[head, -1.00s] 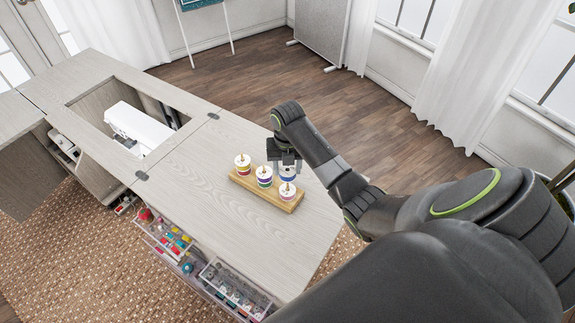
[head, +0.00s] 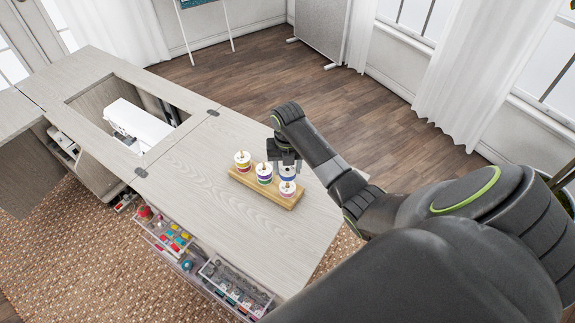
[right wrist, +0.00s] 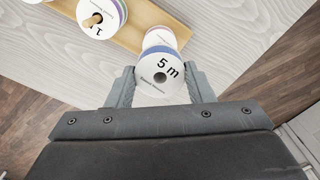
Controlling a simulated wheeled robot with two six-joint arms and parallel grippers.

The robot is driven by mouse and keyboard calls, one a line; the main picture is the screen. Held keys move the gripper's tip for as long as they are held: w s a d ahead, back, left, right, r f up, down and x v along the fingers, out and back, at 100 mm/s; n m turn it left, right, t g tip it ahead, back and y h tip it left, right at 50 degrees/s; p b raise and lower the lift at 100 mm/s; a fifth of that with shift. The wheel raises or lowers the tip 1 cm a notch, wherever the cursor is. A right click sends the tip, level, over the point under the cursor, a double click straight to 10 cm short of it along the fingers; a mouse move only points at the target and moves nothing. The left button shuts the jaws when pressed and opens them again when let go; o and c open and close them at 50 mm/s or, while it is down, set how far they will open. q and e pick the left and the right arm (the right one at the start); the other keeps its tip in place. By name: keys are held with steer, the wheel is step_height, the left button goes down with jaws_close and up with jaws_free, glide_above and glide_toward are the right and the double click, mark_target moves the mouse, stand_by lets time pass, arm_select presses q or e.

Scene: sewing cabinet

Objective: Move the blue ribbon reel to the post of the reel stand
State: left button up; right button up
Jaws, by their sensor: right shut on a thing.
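My right gripper (head: 286,160) is shut on the blue ribbon reel (head: 287,173), its fingers on opposite sides. In the right wrist view the reel (right wrist: 160,90) has a white face marked "5 m", a blue edge and an open centre hole. The wooden reel stand (head: 242,180) lies on the table, also in the right wrist view (right wrist: 128,38). The held reel appears over its near right end, overlapping a pink-edged reel (head: 287,190). The post there is hidden; I cannot tell whether the held reel touches anything. My left gripper is out of view.
A reel with a red and yellow edge (head: 243,163) and a purple one (head: 264,177) sit on the stand's other posts. A white sewing machine (head: 138,125) sits in the cabinet opening. Open drawers (head: 235,280) hang below the front edge. The tabletop (head: 195,165) left of the stand is clear.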

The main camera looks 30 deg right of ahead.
steer(key=shift+f+b, duration=0.3)
steer(key=shift+f, duration=0.7)
steer(key=o, duration=1)
steer(key=shift+r+p, duration=3.95)
steer(key=shift+r, duration=4.8)
steer(key=shift+f, duration=0.1)
